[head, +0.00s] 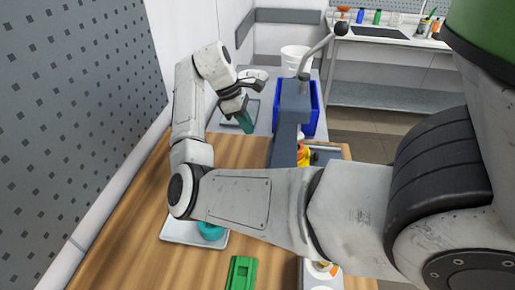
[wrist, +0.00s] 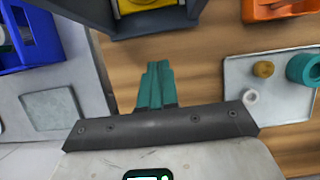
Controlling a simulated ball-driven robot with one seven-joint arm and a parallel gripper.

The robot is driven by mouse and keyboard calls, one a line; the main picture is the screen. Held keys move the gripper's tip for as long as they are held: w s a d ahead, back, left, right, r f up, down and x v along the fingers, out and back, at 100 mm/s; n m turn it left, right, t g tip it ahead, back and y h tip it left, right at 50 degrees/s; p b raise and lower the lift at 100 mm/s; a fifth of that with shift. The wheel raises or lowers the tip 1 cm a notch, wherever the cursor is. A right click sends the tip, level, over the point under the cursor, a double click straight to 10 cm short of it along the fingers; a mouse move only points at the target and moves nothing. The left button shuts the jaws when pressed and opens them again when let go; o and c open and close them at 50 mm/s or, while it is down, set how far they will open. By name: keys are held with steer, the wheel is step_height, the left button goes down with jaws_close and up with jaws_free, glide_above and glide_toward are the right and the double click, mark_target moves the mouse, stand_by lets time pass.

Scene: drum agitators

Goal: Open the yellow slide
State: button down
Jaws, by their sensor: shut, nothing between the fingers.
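A yellow part (wrist: 152,6), which may be the yellow slide, shows at the top edge of the wrist view. It sits inside a dark grey frame (wrist: 190,22), and most of it is cut off. In the head view a small yellow piece (head: 304,158) shows beside the grey upright; I cannot tell if it is the same part. My gripper (wrist: 157,68) has teal fingers pressed together and holds nothing. The fingertips point toward the grey frame, apart from the yellow part in the picture. In the head view my gripper (head: 246,126) hangs left of the grey upright.
A blue crate (head: 312,105) stands behind the grey upright (head: 287,135) with its bent lever. A green block (head: 241,272) is at the front. Bare wood lies between.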

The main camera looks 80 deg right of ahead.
glide_toward(268, 158)
steer(key=f, duration=0.5)
steer(key=shift+s+f, duration=0.1)
steer(key=shift+s, duration=0.2)
steer(key=s, duration=0.3)
steer(key=shift+s+d+f, duration=0.1)
steer(key=shift+d+f, duration=0.05)
steer(key=shift+s+f+p, duration=0.1)
steer(key=shift+s+p, duration=0.25)
steer(key=shift+s, duration=0.15)
steer(key=shift+d, duration=0.15)
